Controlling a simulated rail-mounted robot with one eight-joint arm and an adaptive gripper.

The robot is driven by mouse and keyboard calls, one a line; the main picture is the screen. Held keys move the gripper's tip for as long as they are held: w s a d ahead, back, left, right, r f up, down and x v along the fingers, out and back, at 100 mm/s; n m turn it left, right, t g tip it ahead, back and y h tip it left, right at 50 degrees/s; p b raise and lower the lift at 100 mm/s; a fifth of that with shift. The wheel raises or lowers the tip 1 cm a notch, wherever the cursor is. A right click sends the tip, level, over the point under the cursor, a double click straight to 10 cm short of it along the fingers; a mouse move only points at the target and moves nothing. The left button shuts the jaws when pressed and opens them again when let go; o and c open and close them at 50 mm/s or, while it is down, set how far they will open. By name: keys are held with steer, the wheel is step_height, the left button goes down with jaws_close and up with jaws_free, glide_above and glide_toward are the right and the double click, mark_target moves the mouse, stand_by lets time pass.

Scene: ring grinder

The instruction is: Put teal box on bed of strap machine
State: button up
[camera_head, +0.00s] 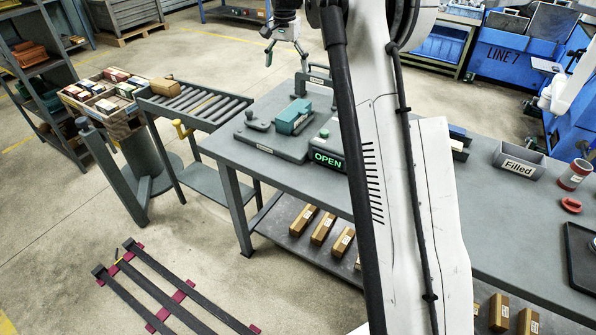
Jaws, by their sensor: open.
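The teal box (292,117) rests on the grey bed of the strap machine (262,143), on the far part of the table. It looks level. The machine's sign (327,160) reads OPEN in green, and my arm crosses in front of the machine's right part. My gripper (286,58) hangs above and beyond the box, fingers spread and pointing down. It is open, empty and apart from the box.
A roller conveyor (195,104) joins the table's left end, with a brown box (165,87) on it. A crate of boxes (103,95) stands left of it. A grey bin marked Filled (519,163) is on the table's right. Several brown cartons (322,228) lie on the lower shelf.

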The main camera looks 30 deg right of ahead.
steer(key=s+a+r+n+t, duration=0.1)
steer(key=s+a+r+n, duration=0.2)
steer(key=s, duration=0.4)
steer(key=s+a+r+t, duration=0.1)
steer(key=s+a+r, duration=0.2)
steer(key=s+a, duration=0.35)
steer(key=s+a+r+n+t, duration=0.1)
steer(key=s+a+r+n, duration=0.2)
steer(key=s, duration=0.6)
steer(key=s+a+f+n+t, duration=0.1)
steer(key=s+a+f, duration=0.1)
steer(key=s, duration=0.5)
steer(key=s+a+f+n+t, duration=0.1)
steer(key=s+f, duration=0.3)
steer(key=s, duration=0.4)
steer(key=s+a+f+n+t, duration=0.1)
steer(key=s+a+f, duration=0.3)
steer(key=s, duration=0.4)
steer(key=shift+s+n+t, duration=0.25)
steer(key=shift+n+t, duration=0.05)
steer(key=shift+n, duration=0.1)
steer(key=shift+f, duration=0.1)
step_height(320, 180, down, 3)
steer(key=b, duration=0.2)
steer(key=shift+r+b, duration=0.2)
steer(key=shift+b, duration=0.15)
